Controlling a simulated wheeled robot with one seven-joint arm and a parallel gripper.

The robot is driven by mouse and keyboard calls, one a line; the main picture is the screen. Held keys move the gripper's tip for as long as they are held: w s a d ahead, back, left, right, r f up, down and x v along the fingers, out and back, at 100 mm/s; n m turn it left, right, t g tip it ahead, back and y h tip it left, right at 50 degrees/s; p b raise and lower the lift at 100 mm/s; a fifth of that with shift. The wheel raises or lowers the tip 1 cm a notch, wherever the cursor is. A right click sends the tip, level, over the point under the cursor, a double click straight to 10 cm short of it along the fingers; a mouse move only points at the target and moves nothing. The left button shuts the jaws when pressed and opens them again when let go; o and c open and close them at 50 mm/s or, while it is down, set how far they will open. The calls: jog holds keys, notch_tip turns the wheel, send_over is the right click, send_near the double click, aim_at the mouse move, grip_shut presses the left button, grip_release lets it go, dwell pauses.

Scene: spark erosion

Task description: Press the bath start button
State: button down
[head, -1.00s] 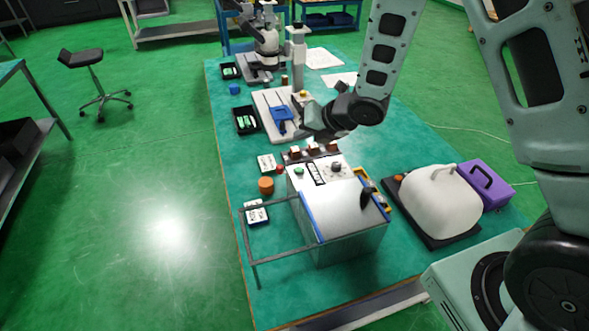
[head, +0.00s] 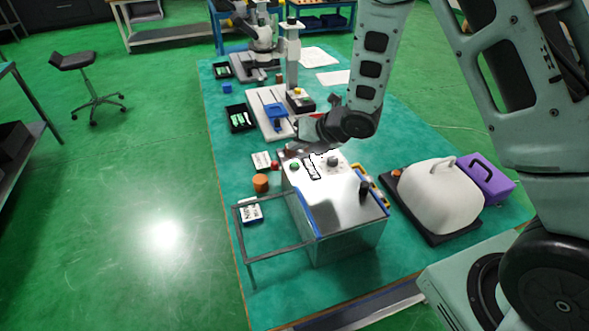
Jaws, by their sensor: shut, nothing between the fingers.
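The bath is a metal box (head: 345,246) with a pale top and blue edging, near the front of the green table. I cannot read which button is the bath start. My gripper (head: 291,150) is shut and empty, low over the back edge of the panel, just behind the green button in the picture. I see no contact with the button. My gripper hides most of the small rack behind the panel.
A grey frame (head: 240,232) juts out left of the bath. An orange cylinder (head: 261,183) and a red knob (head: 275,165) are left of the panel. A white cover (head: 440,195) and purple case (head: 485,180) stand right. A stand with a blue part (head: 276,112) is behind.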

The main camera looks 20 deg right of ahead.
aim_at(298, 166)
jog(key=shift+f+b, duration=1.3)
jog(key=shift+f, duration=0.3)
jog(key=shift+f, duration=0.15)
dwell(0.7)
jog(key=shift+f+b, duration=0.3)
jog(key=shift+b, duration=0.35)
jog(key=shift+f+b, duration=0.4)
jog(key=shift+b, duration=0.15)
dwell(0.4)
jog(key=shift+r, duration=0.15)
jog(key=shift+r+p, duration=0.45)
jog(key=shift+r, duration=0.3)
jog(key=shift+r+p, duration=1.6)
jog(key=shift+r, duration=0.95)
